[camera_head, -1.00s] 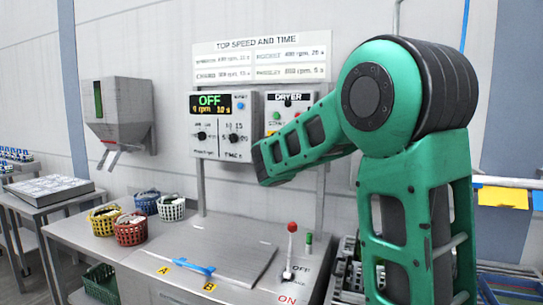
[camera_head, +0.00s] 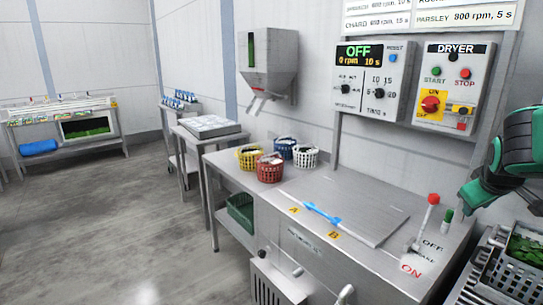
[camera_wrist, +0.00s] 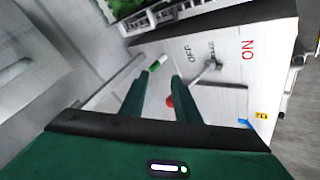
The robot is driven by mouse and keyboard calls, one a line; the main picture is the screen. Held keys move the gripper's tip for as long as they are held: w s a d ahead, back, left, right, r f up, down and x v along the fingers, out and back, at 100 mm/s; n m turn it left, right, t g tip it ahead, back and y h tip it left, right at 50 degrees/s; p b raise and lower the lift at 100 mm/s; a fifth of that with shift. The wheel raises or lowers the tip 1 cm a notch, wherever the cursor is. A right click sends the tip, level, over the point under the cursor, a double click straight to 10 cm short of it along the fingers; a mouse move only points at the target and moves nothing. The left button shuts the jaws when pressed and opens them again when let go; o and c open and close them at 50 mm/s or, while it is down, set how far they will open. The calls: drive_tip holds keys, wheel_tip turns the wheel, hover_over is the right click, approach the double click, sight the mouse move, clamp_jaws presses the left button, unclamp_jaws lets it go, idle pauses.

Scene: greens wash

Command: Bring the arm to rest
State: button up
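My gripper (camera_wrist: 160,80) shows in the wrist view with its two dark green fingers apart and nothing held between them. It is above the steel worktop, and the red-knobbed lever (camera_wrist: 169,101) and green-tipped handle (camera_wrist: 158,62) appear beyond the fingers. In the head view, part of my green arm (camera_head: 518,150) is at the right edge, above the right end of the worktop (camera_head: 265,185). The rest of the arm is out of that picture.
The control panel (camera_head: 370,80) reads OFF, 0 rpm; the dryer panel (camera_head: 450,85) is beside it. Yellow (camera_head: 248,160), red (camera_head: 269,172), blue (camera_head: 284,150) and white (camera_head: 305,157) baskets stand on the worktop. A crate of greens (camera_head: 515,275) is at lower right. Open floor lies left.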

drive_tip(key=s+a+f+m+g+y, duration=0.1)
drive_tip(key=s+a+f+m+g, duration=0.1)
drive_tip(key=s, duration=0.5)
drive_tip(key=s+a+f+m+g+y, duration=0.1)
drive_tip(key=s+a+f+m, duration=0.1)
drive_tip(key=s, duration=0.6)
wheel_tip(320, 180, down, 2)
drive_tip(key=shift+s+a+f+m+g+y, duration=0.15)
drive_tip(key=shift+s+a+m+g+y, duration=0.2)
drive_tip(key=shift+a, duration=0.35)
drive_tip(key=s+a+m+g, duration=0.1)
drive_tip(key=s+a, duration=0.1)
drive_tip(key=s, duration=0.1)
drive_tip(key=s+a+f+m+g+y, duration=0.1)
drive_tip(key=s+a, duration=0.1)
drive_tip(key=s, duration=0.2)
drive_tip(key=s+a+f+m+g+y, duration=0.1)
drive_tip(key=s, duration=0.3)
drive_tip(key=shift+a+f, duration=0.25)
drive_tip(key=shift+a, duration=0.15)
drive_tip(key=shift+c, duration=1.3)
drive_tip(key=shift+s+a+m+y, duration=0.25)
drive_tip(key=shift+s, duration=0.1)
clamp_jaws()
drive_tip(key=shift+d, duration=0.1)
